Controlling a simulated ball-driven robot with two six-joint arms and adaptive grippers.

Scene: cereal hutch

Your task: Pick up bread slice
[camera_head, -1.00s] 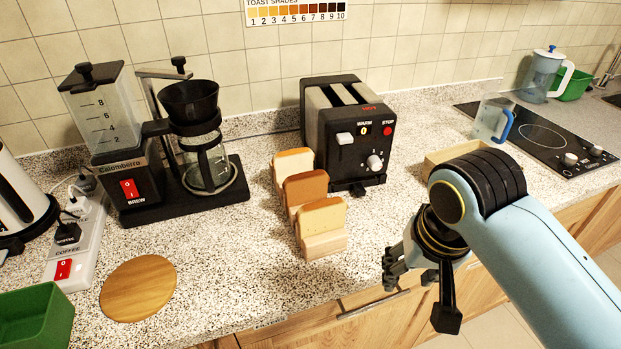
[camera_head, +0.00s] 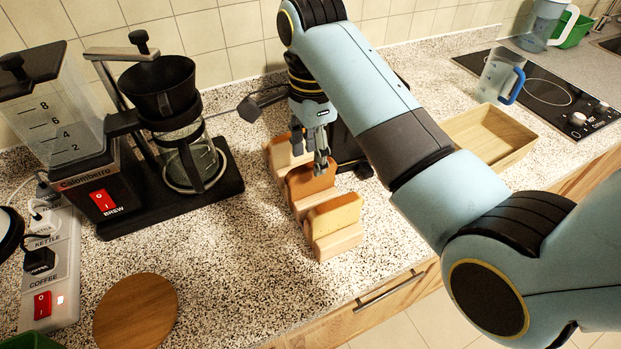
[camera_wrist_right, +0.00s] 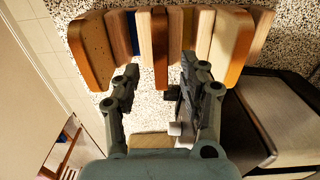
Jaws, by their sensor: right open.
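Three bread slices stand upright in a light wooden rack (camera_head: 338,244): a golden front slice (camera_head: 335,213), a darker brown middle slice (camera_head: 309,188) and a pale back slice (camera_head: 280,152), partly hidden by my gripper. My right gripper (camera_head: 309,152) is open and empty above the rack, over the middle and back slices. In the right wrist view, its spread fingertips (camera_wrist_right: 160,76) point at the rack, with the brown middle slice (camera_wrist_right: 160,50) lined up between them. The golden slice (camera_wrist_right: 92,50) is left and the pale one (camera_wrist_right: 230,45) right. Contact cannot be told.
The toaster (camera_wrist_right: 285,115) stands close behind the rack, mostly hidden by my arm in the head view. A coffee maker (camera_head: 105,190) is at left, with a round wooden board (camera_head: 135,312) in front. A wooden box (camera_head: 490,135) and a jug (camera_head: 500,78) are at right.

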